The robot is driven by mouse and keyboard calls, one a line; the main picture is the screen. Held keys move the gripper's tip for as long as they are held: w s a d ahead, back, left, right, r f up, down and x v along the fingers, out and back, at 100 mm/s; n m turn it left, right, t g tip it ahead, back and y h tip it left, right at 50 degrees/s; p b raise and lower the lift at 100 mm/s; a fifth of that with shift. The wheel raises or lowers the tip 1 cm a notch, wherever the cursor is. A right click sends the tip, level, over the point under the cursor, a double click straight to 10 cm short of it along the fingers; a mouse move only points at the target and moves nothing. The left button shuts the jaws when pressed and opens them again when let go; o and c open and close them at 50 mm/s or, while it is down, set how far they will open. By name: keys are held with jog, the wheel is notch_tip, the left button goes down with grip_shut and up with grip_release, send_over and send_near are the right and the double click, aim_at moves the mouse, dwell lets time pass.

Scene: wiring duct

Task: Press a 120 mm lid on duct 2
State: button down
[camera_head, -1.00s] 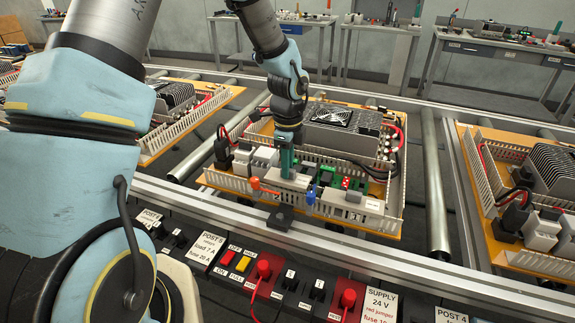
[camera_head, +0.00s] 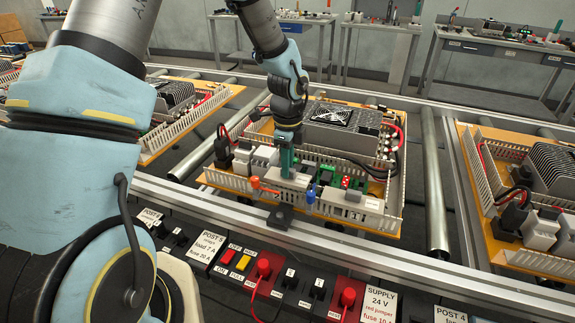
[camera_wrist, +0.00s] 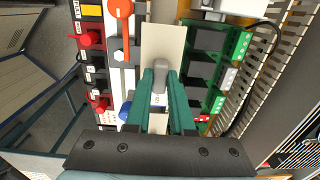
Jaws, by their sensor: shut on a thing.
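My gripper (camera_head: 287,170) has green fingers and points down over the near part of the middle board. In the wrist view, my gripper (camera_wrist: 160,85) is shut on the grey grip of a flat, pale lid (camera_wrist: 163,45). The lid also shows in the head view (camera_head: 293,181), below the fingers. It lies between a row with an orange knob and green terminal blocks. The fingers hide part of the lid.
Green terminal blocks (camera_wrist: 240,45) and a slotted white duct wall (camera_wrist: 262,75) stand right of the lid in the wrist view. An orange knob (camera_head: 255,183) and a blue knob (camera_head: 310,196) are close to the gripper. A finned power unit (camera_head: 345,125) stands behind.

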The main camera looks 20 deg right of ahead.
jog(key=shift+f+b, duration=0.7)
jog(key=shift+f, duration=0.5)
jog(key=c, duration=0.7)
grip_release()
jog(key=shift+r, duration=0.1)
notch_tip(320, 180, up, 11)
jog(key=shift+f+b, duration=0.2)
jog(key=shift+b, duration=0.55)
jog(key=s+a+n, duration=0.2)
jog(key=a+n, duration=1)
jog(key=a, duration=0.3)
jog(key=s+a+r+n+t, duration=0.1)
jog(key=s+a+n, duration=0.1)
jog(key=a+n, duration=1.1)
jog(key=shift+a+r+n+t, duration=0.15)
jog(key=shift+a+n+t, duration=0.15)
jog(key=shift+a, duration=0.75)
